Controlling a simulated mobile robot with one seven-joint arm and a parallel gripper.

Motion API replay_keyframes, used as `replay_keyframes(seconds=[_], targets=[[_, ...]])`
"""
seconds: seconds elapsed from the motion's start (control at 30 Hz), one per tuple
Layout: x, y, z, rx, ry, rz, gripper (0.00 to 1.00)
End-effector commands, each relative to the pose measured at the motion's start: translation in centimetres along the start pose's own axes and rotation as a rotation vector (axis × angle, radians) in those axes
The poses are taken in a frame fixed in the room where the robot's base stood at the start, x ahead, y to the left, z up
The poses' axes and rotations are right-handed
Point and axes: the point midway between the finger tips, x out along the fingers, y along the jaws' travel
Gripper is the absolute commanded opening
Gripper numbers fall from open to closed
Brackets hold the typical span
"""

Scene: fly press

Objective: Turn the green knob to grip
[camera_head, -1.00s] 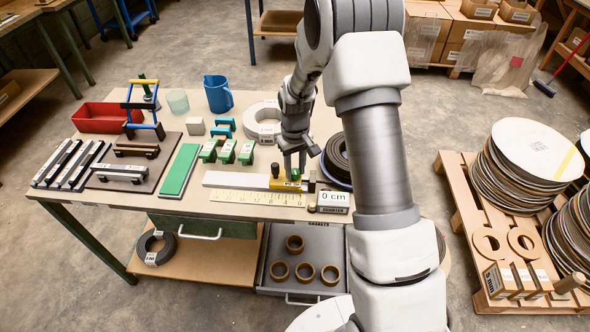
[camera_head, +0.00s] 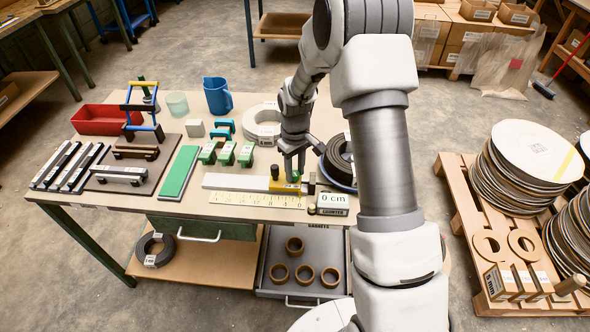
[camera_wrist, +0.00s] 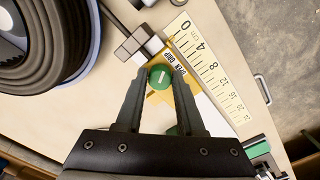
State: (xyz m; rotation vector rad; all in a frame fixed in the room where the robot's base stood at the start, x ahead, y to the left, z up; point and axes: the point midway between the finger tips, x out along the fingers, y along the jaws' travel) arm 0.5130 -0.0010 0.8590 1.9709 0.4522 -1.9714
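The green knob (camera_wrist: 160,77) is round with a white line across its top, tilted up to the right in the wrist view. It sits on a yellow slider block (camera_wrist: 186,103) with a printed label ending in "GRIP". In the head view the knob (camera_head: 295,177) shows small under my gripper (camera_head: 295,168). In the wrist view my gripper (camera_wrist: 161,73) points down with one finger on each side of the knob. The fingers are apart; I cannot tell whether they touch it.
A ruler (camera_wrist: 207,66) lies beside the slider. A black coil (camera_wrist: 45,40) stands close to the fingers. Green blocks (camera_head: 226,154), a green bar (camera_head: 180,172) and a blue jug (camera_head: 218,95) are on the table.

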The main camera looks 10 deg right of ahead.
Motion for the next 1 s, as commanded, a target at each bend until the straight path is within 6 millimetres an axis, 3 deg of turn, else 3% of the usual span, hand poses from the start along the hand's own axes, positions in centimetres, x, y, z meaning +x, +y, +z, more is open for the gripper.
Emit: replay_keyframes(seconds=[0.47, 0.57, 1.0], targets=[[-0.9, 0.0, -0.1, 0.001, 0.002, 0.001, 0.49], [-2.5, 0.1, -0.1, 0.001, 0.004, 0.002, 0.49], [-13.1, 0.1, -0.1, 0.001, 0.005, 0.003, 0.49]])
